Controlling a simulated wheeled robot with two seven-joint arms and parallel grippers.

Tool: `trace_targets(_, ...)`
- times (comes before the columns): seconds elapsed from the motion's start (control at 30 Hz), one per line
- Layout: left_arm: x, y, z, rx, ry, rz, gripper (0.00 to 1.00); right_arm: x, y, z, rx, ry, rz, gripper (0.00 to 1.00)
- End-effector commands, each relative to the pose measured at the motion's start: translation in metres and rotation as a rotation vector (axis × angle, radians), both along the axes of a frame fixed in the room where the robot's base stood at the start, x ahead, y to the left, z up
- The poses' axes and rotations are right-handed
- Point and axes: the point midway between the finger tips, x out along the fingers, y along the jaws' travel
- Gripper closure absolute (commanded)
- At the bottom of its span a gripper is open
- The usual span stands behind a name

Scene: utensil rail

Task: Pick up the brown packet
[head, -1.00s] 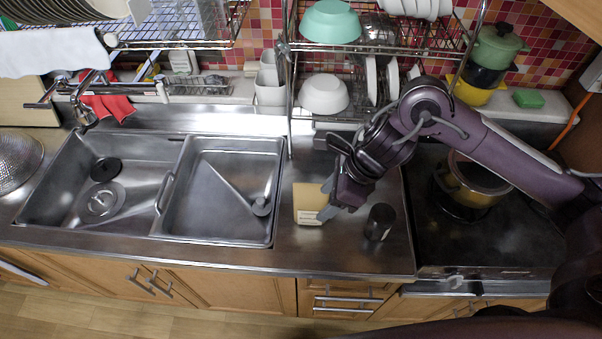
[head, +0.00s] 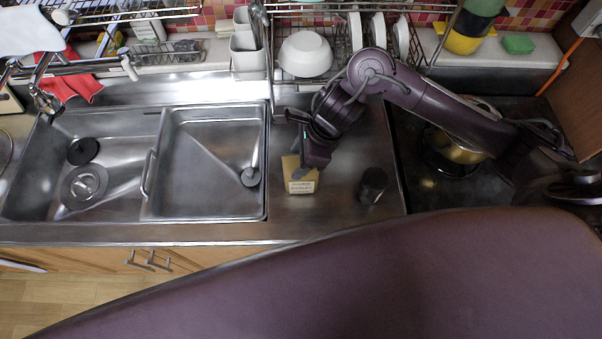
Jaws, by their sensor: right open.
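The brown packet (head: 300,184), tan with a pale label on its front edge, sits on the steel counter right of the sink. My right gripper (head: 303,167) is open and low over the packet's far side, its fingers covering part of the top. I cannot tell whether the fingers touch the packet. My left gripper is not in view.
A dark cylindrical container (head: 372,186) stands on the counter right of the packet. The double sink (head: 212,160) is to the left. A stove with a yellow pot (head: 457,148) is to the right. A dish rack with a white bowl (head: 306,54) stands behind.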

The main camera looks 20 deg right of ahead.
Motion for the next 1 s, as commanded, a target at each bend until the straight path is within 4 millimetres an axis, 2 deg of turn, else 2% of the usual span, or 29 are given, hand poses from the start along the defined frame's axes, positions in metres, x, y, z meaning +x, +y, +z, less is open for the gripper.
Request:
trace_targets(0.13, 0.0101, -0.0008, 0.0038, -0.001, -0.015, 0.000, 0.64, -0.0001, 0.0030, -0.0079, -0.001, 0.001, 0.000, 0.48)
trace_targets(0.3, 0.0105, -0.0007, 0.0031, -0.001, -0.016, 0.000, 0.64, 0.0002, 0.0029, -0.0084, -0.001, 0.000, 0.001, 0.48)
trace_targets(0.7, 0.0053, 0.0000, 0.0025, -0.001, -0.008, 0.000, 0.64, 0.0003, 0.0029, -0.0079, 0.000, 0.000, 0.001, 0.99)
trace_targets(1.0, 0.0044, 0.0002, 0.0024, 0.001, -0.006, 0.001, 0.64, 0.0006, 0.0030, -0.0073, 0.001, -0.001, 0.001, 1.00)
